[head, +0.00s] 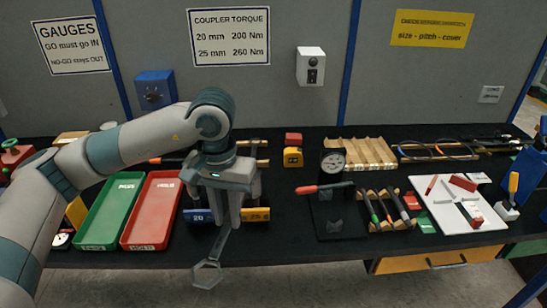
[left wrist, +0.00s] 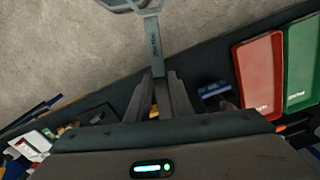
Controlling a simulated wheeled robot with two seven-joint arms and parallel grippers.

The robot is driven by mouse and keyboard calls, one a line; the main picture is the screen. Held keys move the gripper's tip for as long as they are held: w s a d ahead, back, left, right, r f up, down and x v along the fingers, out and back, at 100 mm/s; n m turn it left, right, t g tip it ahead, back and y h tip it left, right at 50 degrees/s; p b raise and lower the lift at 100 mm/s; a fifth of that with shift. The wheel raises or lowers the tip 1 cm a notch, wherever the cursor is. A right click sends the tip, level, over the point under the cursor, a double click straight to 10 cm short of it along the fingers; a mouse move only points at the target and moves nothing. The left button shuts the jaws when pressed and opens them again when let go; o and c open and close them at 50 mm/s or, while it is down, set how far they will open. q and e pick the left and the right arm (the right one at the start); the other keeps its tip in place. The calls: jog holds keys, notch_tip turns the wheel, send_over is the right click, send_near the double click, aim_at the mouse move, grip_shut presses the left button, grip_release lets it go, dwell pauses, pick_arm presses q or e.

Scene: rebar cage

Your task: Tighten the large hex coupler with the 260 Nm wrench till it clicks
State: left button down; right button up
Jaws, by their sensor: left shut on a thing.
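My left gripper (head: 230,222) is over the front edge of the bench, pointing down and shut on a grey wrench (head: 208,273). The wrench hangs out past the edge with its hexagonal ring end lowest, over the floor. In the left wrist view the wrench shaft (left wrist: 154,48) runs up from between the fingers (left wrist: 160,95), and its ring end is cut off at the top. Its torque marking is too small to read. A blue block marked 20 (head: 199,216) and a yellow block marked 25 (head: 256,214) sit behind the gripper. I cannot make out the large hex coupler. My right gripper is not in view.
A green tray (head: 86,240) and a red tray (head: 131,238) lie left of the gripper. A dial gauge (head: 333,162) on a black stand, a rack of tools (head: 385,208) and a white board (head: 440,215) stand to the right. A sign (head: 230,36) lists coupler torques: 25 mm, 260 Nm.

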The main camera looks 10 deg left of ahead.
pick_arm(q)
jog(key=shift+r, duration=0.1)
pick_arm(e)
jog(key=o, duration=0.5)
pick_arm(q)
jog(key=n, duration=0.1)
jog(key=r+n+p, duration=0.1)
jog(key=n, duration=0.2)
jog(key=shift+w+d+r+p, duration=0.25)
jog(key=shift+w+d+p, duration=0.1)
jog(key=shift+w+d, duration=0.05)
jog(key=w+d+r+m+p, duration=0.2)
jog(key=r+m+p, duration=0.3)
jog(key=m, duration=1.1)
jog(key=w+d+r+m+p, duration=0.2)
jog(key=d+r+m+p, duration=0.3)
jog(key=m, duration=1.2)
jog(key=shift+w+r+p, duration=0.25)
jog(key=shift+w+p, duration=0.15)
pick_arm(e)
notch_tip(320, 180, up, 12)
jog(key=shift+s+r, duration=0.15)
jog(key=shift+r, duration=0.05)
pick_arm(q)
jog(key=shift+d, duration=0.1)
